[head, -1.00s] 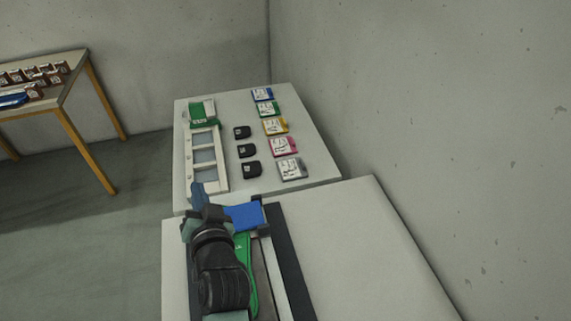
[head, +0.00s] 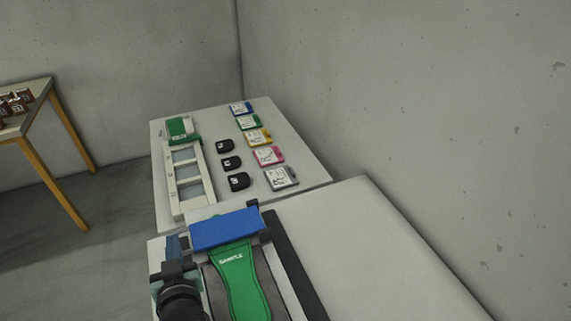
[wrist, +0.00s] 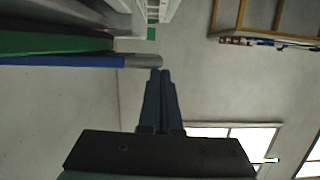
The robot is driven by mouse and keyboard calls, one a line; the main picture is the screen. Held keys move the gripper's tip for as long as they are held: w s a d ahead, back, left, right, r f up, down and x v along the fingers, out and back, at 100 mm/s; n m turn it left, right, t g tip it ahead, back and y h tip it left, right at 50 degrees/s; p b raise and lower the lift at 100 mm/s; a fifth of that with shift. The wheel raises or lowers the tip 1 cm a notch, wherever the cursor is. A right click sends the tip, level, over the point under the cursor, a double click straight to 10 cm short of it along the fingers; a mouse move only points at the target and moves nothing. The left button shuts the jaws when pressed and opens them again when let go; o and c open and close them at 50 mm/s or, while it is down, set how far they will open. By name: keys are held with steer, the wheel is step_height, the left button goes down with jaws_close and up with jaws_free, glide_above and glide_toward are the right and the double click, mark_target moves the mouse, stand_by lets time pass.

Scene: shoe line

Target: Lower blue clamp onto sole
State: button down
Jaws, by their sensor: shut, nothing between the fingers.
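The blue clamp (head: 225,229) is a wide bar lying across the far end of the green sole (head: 240,280), which is marked with white lettering. I cannot tell whether the clamp touches the sole. My gripper (head: 174,246) is just left of the clamp in the head view, partly hidden by my wrist. In the wrist view my gripper (wrist: 160,74) has its two dark fingers together with nothing between them. The tips are beside the rounded grey end (wrist: 145,61) of a bar. A blue strip (wrist: 60,61) and a green strip (wrist: 50,43) show edge-on at left there.
A table (head: 318,172) beyond holds a white frame (head: 169,183), a green-and-white item (head: 180,130), several black pads and a row of coloured packs (head: 258,138). The white table's right side (head: 380,250) is clear. A wooden table (head: 40,95) stands at far left.

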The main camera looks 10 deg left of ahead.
steer(key=shift+s+f, duration=0.15)
steer(key=shift+f, duration=0.5)
steer(key=s+d+r+p, duration=0.1)
steer(key=s+d+r, duration=0.3)
steer(key=s+r, duration=0.3)
steer(key=shift+s+d, duration=0.25)
steer(key=shift+s, duration=0.45)
steer(key=shift+r, duration=0.1)
stand_by(0.5)
